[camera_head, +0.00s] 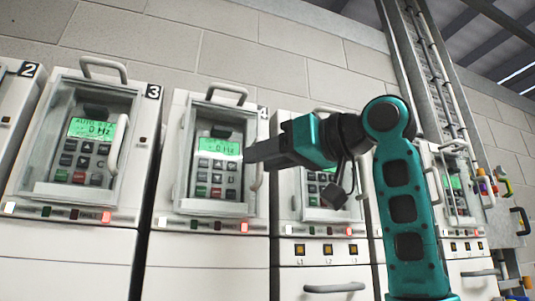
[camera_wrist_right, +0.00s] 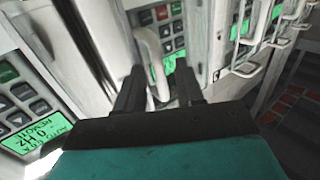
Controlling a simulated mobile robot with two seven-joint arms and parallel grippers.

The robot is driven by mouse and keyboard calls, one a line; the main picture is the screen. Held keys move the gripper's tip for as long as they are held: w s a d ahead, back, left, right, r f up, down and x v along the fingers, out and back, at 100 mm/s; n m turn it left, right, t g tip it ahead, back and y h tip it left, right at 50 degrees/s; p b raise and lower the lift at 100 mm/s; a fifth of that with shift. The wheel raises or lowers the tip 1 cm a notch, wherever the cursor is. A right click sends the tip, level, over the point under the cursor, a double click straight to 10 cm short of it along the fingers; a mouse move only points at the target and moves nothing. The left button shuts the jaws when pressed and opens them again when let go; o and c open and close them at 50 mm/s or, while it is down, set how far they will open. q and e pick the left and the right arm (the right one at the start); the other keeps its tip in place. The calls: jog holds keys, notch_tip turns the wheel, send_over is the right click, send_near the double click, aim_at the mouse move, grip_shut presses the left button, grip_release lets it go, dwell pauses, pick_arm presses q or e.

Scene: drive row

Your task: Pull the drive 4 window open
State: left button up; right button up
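Drive 4 (camera_head: 207,222) is a pale cabinet in the head view, its number at the top right. Its clear window (camera_head: 203,187) looks closed over a green 0 Hz display and keypad. The window's pale upright handle (camera_head: 257,181) is at its right edge, partly hidden by my right gripper (camera_head: 250,155). In the right wrist view, my right gripper (camera_wrist_right: 158,88) is open. Its two dark fingers lie on either side of a curved pale handle (camera_wrist_right: 146,45), which appears to be drive 4's; contact cannot be told. My left gripper is not in view.
Drive 3 (camera_head: 75,214) stands to the left with its window closed. Another drive (camera_head: 325,229) stands close on the right, partly behind my right arm. Further right are another drive and a metal column (camera_head: 440,90). A block wall is behind the row.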

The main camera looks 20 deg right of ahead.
grip_shut()
dwell(0.3)
dwell(1.1)
